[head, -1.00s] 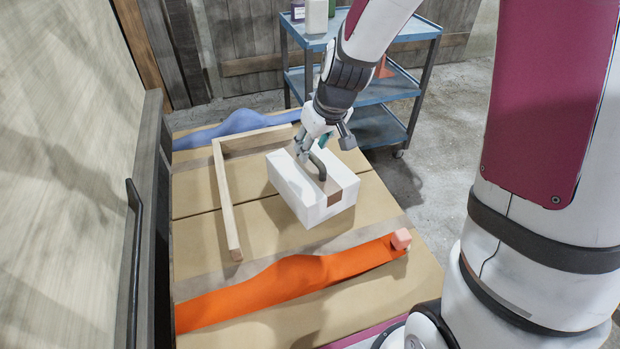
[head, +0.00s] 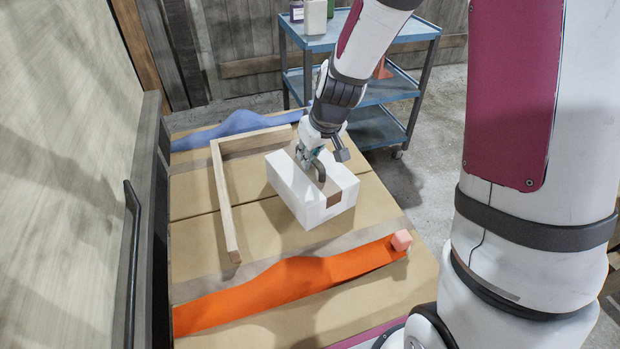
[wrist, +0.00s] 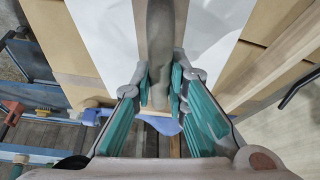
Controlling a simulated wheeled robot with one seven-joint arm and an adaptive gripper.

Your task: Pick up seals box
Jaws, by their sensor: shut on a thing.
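The seals box is a white box (head: 288,188) with a brown stripe across its middle and a dark curved handle (head: 319,171) on top. It sits on the tan work surface, beside the wooden frame. My gripper (head: 309,158) is over the box, with its fingers around the handle. In the wrist view my gripper (wrist: 160,88) has its green-padded fingers closed on both sides of the handle (wrist: 160,35). The white box top (wrist: 103,30) lies below them. I cannot see any gap under the box.
An L-shaped timber frame (head: 226,205) lies left of and behind the box. An orange cloth (head: 290,280) with a pink block (head: 401,240) lies in front. A blue cloth (head: 235,124) lies at the back. A blue trolley (head: 375,92) with containers stands behind. A dark door handle (head: 131,260) is at left.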

